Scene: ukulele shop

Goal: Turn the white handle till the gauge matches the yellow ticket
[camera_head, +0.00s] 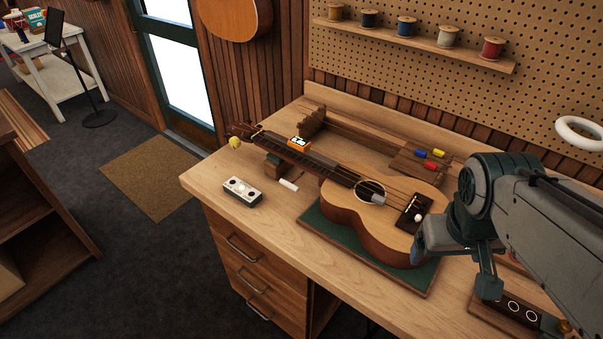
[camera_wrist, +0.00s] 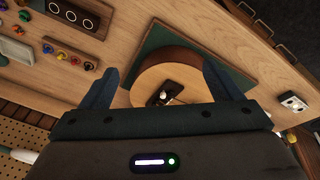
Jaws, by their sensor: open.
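A ukulele (camera_head: 350,205) lies face up on a green mat (camera_head: 318,227), its neck toward the back left.
A white box with dark round spots (camera_head: 242,190) sits at the bench's left. A block with coloured pieces (camera_head: 418,161) lies behind the body. A dark panel with several rings (camera_wrist: 75,14) is beside my gripper.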

